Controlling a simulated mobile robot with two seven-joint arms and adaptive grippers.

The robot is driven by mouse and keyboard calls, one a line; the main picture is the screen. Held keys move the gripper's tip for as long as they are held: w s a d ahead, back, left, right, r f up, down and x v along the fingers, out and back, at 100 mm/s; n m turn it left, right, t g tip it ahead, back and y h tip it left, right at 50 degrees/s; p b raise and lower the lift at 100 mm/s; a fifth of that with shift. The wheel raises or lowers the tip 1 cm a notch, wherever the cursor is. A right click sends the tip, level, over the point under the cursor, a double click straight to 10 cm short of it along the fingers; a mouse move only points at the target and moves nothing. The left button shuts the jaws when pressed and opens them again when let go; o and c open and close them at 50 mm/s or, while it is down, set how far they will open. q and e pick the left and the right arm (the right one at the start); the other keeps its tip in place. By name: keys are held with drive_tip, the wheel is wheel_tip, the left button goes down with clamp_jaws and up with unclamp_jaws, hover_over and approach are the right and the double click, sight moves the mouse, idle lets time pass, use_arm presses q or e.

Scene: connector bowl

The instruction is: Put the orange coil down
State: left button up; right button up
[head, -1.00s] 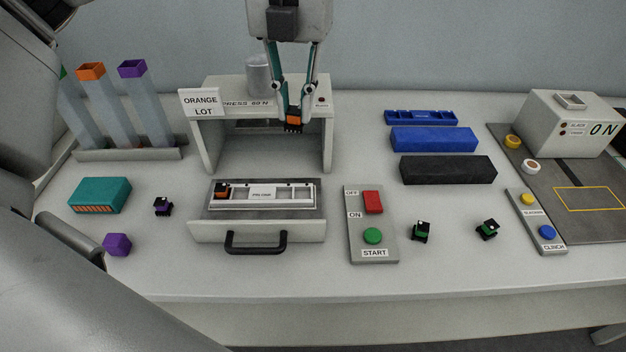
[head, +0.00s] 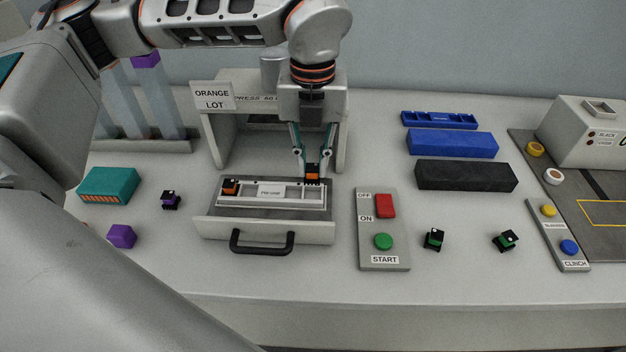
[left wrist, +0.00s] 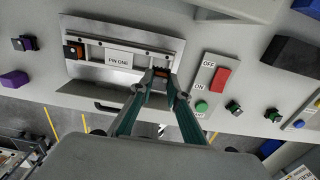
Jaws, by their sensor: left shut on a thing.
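My left gripper (head: 312,172) is shut on an orange coil (head: 313,169) with black parts. It points down at the right end of the white tray (head: 262,206) labelled "PIN ONE", which lies in the pulled-out grey drawer (head: 210,228). I cannot tell whether the held coil touches the tray. In the left wrist view the coil (left wrist: 161,72) shows between the fingertips, over the tray's right end. A second orange and black coil (head: 231,187) sits in the tray's left end. My right gripper is not in view.
The press (head: 215,150) marked "ORANGE LOT" stands behind the drawer. A START button panel (head: 365,235) is to the right. Loose coils with green (head: 433,239) and purple (head: 170,199) parts lie on the table. Blue (head: 450,143) and black (head: 465,176) blocks stand back right.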

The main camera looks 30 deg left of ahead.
sight(313, 180)
use_arm(q)
drive_tip(key=shift+f, duration=2.5)
drive_tip(key=shift+f, duration=0.15)
drive_tip(key=o, duration=0.9)
drive_tip(key=shift+o, duration=0.2)
wheel_tip(313, 180, up, 12)
drive_tip(key=shift+r, duration=0.2)
drive_tip(key=shift+s+f, duration=0.1)
